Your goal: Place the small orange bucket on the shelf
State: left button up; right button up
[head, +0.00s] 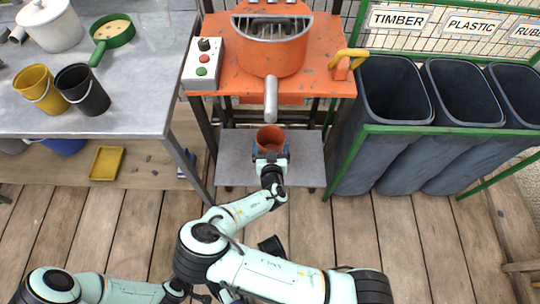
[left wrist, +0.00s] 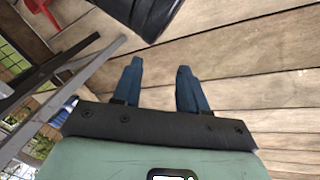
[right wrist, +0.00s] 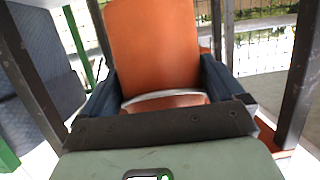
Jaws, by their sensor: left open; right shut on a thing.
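The small orange bucket (head: 270,138) is in my right gripper (head: 270,158), over the low grey shelf (head: 235,165) under the orange machine. In the head view its open top faces up; I cannot tell whether its base touches the shelf. In the right wrist view the bucket (right wrist: 155,45) fills the space between the two blue fingers (right wrist: 160,82), with its pale handle near the palm. My left gripper (left wrist: 158,80) is open and empty above the wooden floor; its fingers are not clear in the head view.
The orange machine (head: 318,65) and its table legs stand over and around the shelf. Dark bins (head: 395,95) stand at right. A grey table (head: 150,75) at left holds a yellow bucket (head: 35,85) and a black bucket (head: 85,92). The plank floor (head: 420,240) in front is mostly clear.

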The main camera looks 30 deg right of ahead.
aim_at(271, 145)
notch_tip(271, 145, down, 3)
jog(key=shift+r+b, duration=0.15)
jog(key=shift+b, duration=0.15)
pick_arm(q)
jog(key=shift+g, duration=0.6)
jog(key=shift+s+a+f+b, duration=0.25)
jog(key=shift+s+f+b, duration=0.15)
jog(key=shift+s+f, duration=0.55)
jog(key=shift+s+a+f+b, duration=0.3)
jog(key=shift+s+f, duration=0.35)
jog(key=shift+f, duration=0.5)
pick_arm(e)
jog(key=shift+f, duration=1.9)
jog(key=shift+f, duration=0.15)
jog(key=o, duration=0.8)
jog(key=shift+c, duration=0.2)
pick_arm(q)
jog(key=shift+s+f, duration=0.15)
jog(key=shift+s, duration=0.05)
